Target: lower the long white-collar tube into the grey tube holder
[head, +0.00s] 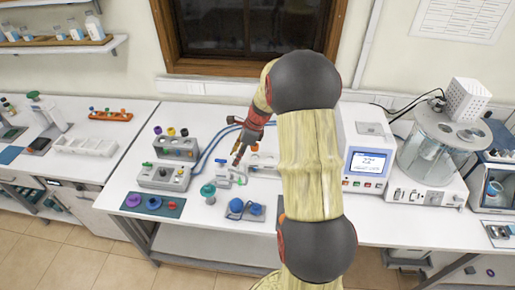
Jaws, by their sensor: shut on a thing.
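My gripper (239,154) is small in the head view, pointing down over the middle of the bench. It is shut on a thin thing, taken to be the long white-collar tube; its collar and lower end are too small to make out. Two grey blocks with holes stand to the left of my gripper. The front grey holder (150,181) has a few small pieces in its top. The rear grey holder (178,153) carries black, yellow and purple caps. I cannot tell which is the tube holder. My gripper is apart from both.
A green-topped piece (208,190) and a tray with blue round pieces (245,210) stand in front of my gripper. A mat with purple and blue pieces (152,205) lies front left. An instrument with a screen (369,163) stands right. My arm hides part of the bench.

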